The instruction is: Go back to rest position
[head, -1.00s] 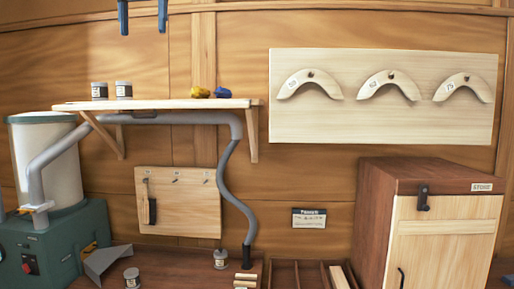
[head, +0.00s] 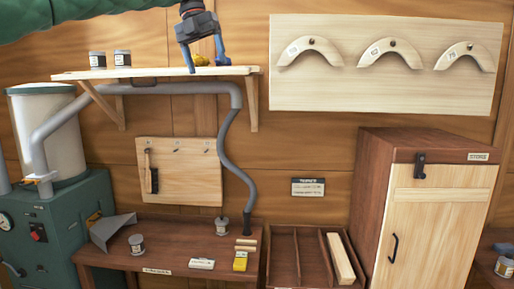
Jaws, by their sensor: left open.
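My left gripper (head: 207,66) is open, with its two blue fingers pointing down. It hangs at the top of the head view, in front of the right part of the wall shelf (head: 150,74). Nothing shows between its fingers except a small yellow thing (head: 202,61) on the shelf behind. My green left arm comes in from the upper left. My right gripper is out of view.
Two jars (head: 122,58) stand on the shelf. Below are a bench (head: 150,256) with small boxes and tins, a divided tray (head: 283,260) and a wooden cabinet (head: 432,225). A green machine (head: 60,230) stands left. Curved templates hang on a board (head: 400,103).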

